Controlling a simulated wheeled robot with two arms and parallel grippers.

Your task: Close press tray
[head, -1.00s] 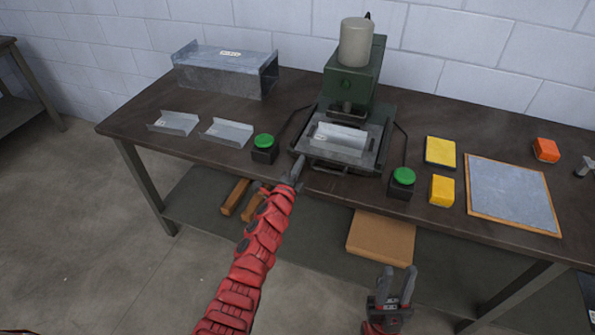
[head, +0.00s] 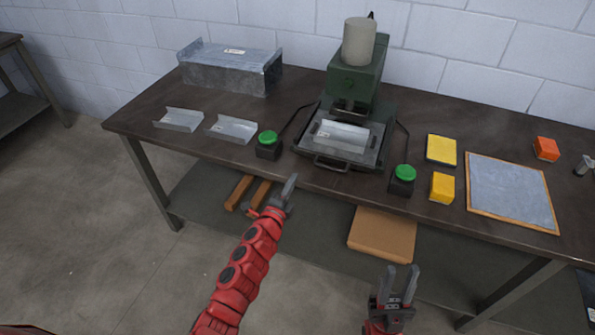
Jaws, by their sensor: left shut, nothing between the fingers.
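The green press (head: 354,82) with a beige cylinder on top stands at the back of the bench. Its grey tray (head: 366,157) sticks out in front of the press, with a dark handle (head: 331,164) on its front edge. A bent sheet metal piece (head: 341,135) lies on the tray. My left gripper (head: 290,186) is shut and empty, in front of the bench edge, left of and nearer than the tray handle, apart from it. My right gripper (head: 401,281) is open and empty, low in front of the bench.
Green buttons (head: 268,139) and (head: 403,174) flank the tray. Two bent metal pieces (head: 231,128) and a larger duct (head: 231,68) lie to the left. Yellow blocks (head: 442,187), a framed grey sheet (head: 508,192) and an orange block (head: 546,149) lie to the right.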

